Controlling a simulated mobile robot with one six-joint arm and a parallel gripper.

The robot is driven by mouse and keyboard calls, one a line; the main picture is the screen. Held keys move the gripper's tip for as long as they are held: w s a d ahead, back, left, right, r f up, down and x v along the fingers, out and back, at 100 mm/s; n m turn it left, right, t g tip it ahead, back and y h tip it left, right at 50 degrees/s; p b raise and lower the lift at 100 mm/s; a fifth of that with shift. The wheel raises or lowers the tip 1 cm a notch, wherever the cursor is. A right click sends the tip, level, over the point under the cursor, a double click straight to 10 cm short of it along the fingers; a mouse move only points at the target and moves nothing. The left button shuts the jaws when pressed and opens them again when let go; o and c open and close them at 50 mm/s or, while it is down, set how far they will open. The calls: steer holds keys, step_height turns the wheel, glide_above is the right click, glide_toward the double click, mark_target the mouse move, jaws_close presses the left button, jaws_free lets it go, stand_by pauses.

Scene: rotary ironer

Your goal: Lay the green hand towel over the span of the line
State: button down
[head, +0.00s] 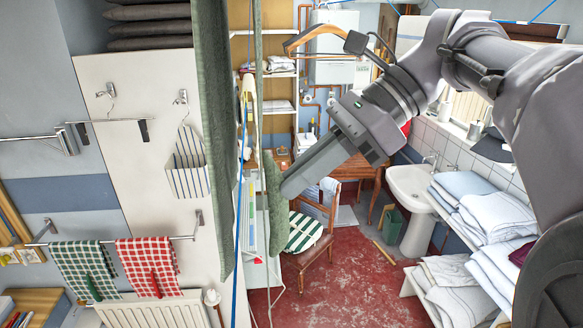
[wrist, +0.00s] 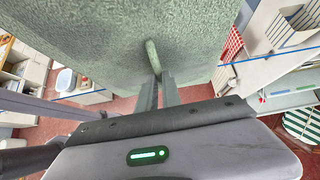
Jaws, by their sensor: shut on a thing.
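The green hand towel (head: 211,120) hangs in the left middle of the head view as a tall, narrow, nearly edge-on sheet. A smaller green piece (head: 273,190) shows at my fingertips. In the wrist view the towel (wrist: 80,40) spreads broadly ahead of my gripper. My gripper (wrist: 159,78) is shut on a small pinched fold of it. In the head view my gripper (head: 282,188) reaches in from the right. The blue line (head: 241,190) runs beside the towel; in the wrist view it (wrist: 40,111) passes behind the towel. I cannot tell whether they touch.
A rail with green and red checked towels (head: 150,262) is at lower left, above a radiator (head: 155,312). A chair (head: 312,250) and a white sink (head: 410,190) stand beyond. Folded linen (head: 480,205) fills shelves at right. The red floor (head: 350,290) has free room.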

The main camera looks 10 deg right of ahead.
mark_target(271, 191)
steer(key=a+b, duration=0.1)
steer(key=a, duration=0.2)
steer(key=shift+s+a+f, duration=0.1)
steer(key=shift+a+f+b, duration=0.3)
steer(key=shift+f+b, duration=0.65)
step_height(271, 191, down, 42)
steer(key=b, duration=3)
steer(key=shift+d+f+b, duration=0.1)
steer(key=shift+f+b, duration=0.25)
steer(key=shift+f, duration=0.35)
